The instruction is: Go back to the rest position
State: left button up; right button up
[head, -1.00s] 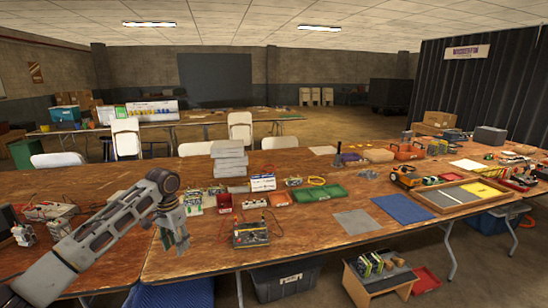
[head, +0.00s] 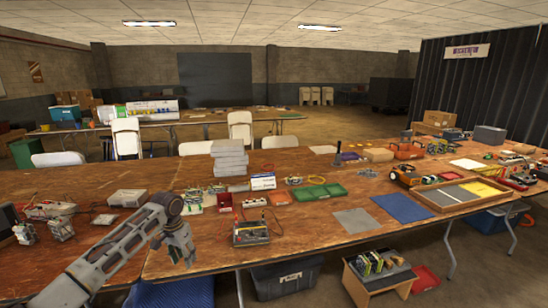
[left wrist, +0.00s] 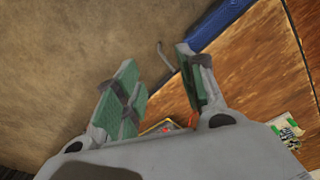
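My left gripper (head: 181,249) is at the front edge of the long wooden table (head: 300,228), left of the device with cables (head: 251,233). It points downward. In the left wrist view its two green-padded fingers (left wrist: 160,88) stand apart with nothing between them. Past them are the bare floor, a table edge and a blue strip. My right gripper is in neither view.
A small grey box (head: 127,198) lies left. Below are a dark bin (head: 286,278) and a small bench (head: 352,288).

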pick_arm(q)
notch_tip(320, 180, down, 22)
jog(key=s+n+t, duration=0.1)
jog(key=s, duration=0.1)
jog(key=s+a+f+n, duration=0.1)
jog(key=s+f, duration=0.5)
jog(key=f, duration=0.4)
jog(key=s+a+f, duration=0.1)
jog(key=s+f, duration=0.6)
jog(key=f, duration=0.3)
jog(key=s+f+y, duration=0.1)
jog(key=s+f, duration=0.7)
jog(key=s, duration=0.4)
jog(key=s+f, duration=0.8)
jog(key=s, duration=0.3)
jog(key=s+d+f, duration=0.1)
jog(key=s+f, duration=0.1)
jog(key=s, duration=0.8)
jog(key=s+d+f+m, duration=0.1)
jog(key=s+d+f, duration=0.1)
jog(key=s, duration=0.8)
jog(key=shift+s+d+f, duration=0.15)
jog(key=shift+s+d, duration=0.15)
jog(key=shift+s, duration=0.1)
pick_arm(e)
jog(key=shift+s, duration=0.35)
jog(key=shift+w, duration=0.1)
